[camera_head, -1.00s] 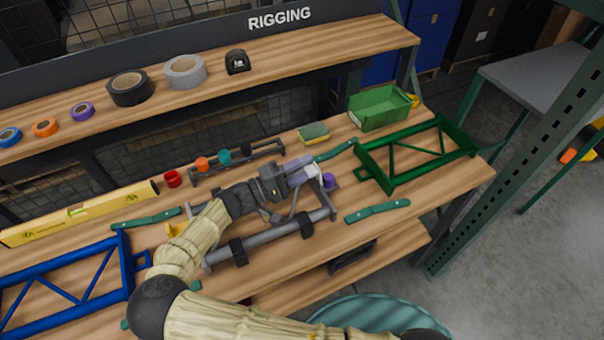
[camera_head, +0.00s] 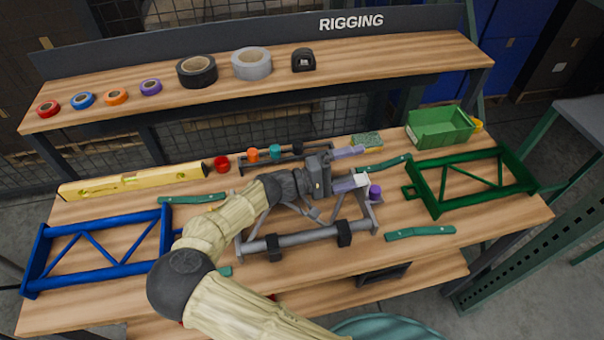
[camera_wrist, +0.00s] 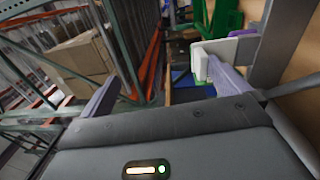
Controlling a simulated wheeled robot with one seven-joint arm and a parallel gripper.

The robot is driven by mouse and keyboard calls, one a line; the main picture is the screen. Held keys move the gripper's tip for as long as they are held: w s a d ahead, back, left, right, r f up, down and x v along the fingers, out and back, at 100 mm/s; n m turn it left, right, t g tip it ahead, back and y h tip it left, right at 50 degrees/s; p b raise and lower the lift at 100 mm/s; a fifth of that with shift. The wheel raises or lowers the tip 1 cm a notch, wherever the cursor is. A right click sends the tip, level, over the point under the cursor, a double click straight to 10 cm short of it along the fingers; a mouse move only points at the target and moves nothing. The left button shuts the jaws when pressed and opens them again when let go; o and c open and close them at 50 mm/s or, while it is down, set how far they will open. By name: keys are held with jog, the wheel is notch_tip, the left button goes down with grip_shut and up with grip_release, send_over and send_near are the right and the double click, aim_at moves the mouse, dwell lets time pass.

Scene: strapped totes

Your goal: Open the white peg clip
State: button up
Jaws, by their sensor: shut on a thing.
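The white peg clip (camera_head: 359,181) is at the right end of the grey frame (camera_head: 297,237), near a purple cap (camera_head: 375,192). It also shows in the wrist view (camera_wrist: 225,48), with a green strip beside it. My gripper (camera_head: 348,168) is over the frame's right end, pointing right. Its two lilac fingers stand well apart. The near finger, the right one in the wrist view (camera_wrist: 226,76), lies against the clip; the other finger (camera_wrist: 103,98) shows no contact. My gripper counts as shut on the clip, but its exact hold is hard to see.
A blue frame (camera_head: 110,265) is at the left and a green frame (camera_head: 438,197) at the right. A green bin (camera_head: 440,126) and a sponge (camera_head: 367,142) are behind. Tape rolls (camera_head: 197,70) stand on the shelf.

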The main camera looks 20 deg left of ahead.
jog(key=shift+s+a+r, duration=0.25)
jog(key=shift+a+r, duration=0.2)
jog(key=shift+r, duration=0.1)
jog(key=shift+s+a, duration=0.25)
jog(key=c, duration=0.6)
jog(key=shift+s+a, duration=0.2)
jog(key=shift+s, duration=0.25)
jog(key=c, duration=0.5)
jog(key=shift+b+v, duration=1.35)
jog(key=shift+v, duration=7.45)
jog(key=shift+w+f, duration=0.15)
